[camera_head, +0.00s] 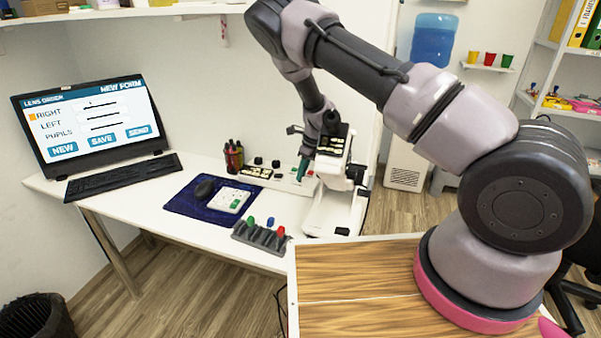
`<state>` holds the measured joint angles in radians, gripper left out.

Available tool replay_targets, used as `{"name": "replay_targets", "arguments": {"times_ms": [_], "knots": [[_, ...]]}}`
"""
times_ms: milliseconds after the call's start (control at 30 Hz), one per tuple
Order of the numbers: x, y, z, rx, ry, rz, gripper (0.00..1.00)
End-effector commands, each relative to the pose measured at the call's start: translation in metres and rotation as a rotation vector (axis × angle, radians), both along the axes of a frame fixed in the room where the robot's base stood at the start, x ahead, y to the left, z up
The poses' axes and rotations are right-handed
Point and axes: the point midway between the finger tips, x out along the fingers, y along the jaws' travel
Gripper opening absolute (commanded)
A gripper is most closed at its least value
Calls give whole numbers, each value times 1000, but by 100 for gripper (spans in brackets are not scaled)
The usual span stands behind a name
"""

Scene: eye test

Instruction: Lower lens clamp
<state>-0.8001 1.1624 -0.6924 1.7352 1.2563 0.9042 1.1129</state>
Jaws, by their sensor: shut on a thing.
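A white lens device (333,205) with a black-trimmed top stands at the right end of the white desk. My arm reaches over from the right, and my gripper (306,158) is down at the left side of the device's upper part. The gripper is shut on a small part there. A teal piece (302,169) shows at the fingertips. The lens clamp itself cannot be made out clearly, and whether it touches a lens is hidden by the gripper and the device.
On the desk (150,200) are a laptop (92,120) showing a lens order form, a dark mat (180,204) with a mouse and white keypad (234,200), bottles (233,157), and a grey rack (258,238) with coloured pieces. A wooden-topped surface (350,270) lies in front. A water cooler (433,40) stands behind.

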Motion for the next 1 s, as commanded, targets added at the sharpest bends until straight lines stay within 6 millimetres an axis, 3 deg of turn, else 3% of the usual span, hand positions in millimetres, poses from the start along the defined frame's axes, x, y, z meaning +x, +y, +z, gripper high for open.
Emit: {"name": "replay_targets", "arguments": {"times_ms": [267, 300, 333, 733, 1000], "knots": [[-1, 1, 0, 2, 1, 1, 0], [-1, 1, 0, 2, 1, 1, 37], [-1, 0, 0, 2, 1, 1, 42], [0, 2, -1, -11, 6, 4, 42], [2, 8, -1, -145, 60, 9, 42]]}}
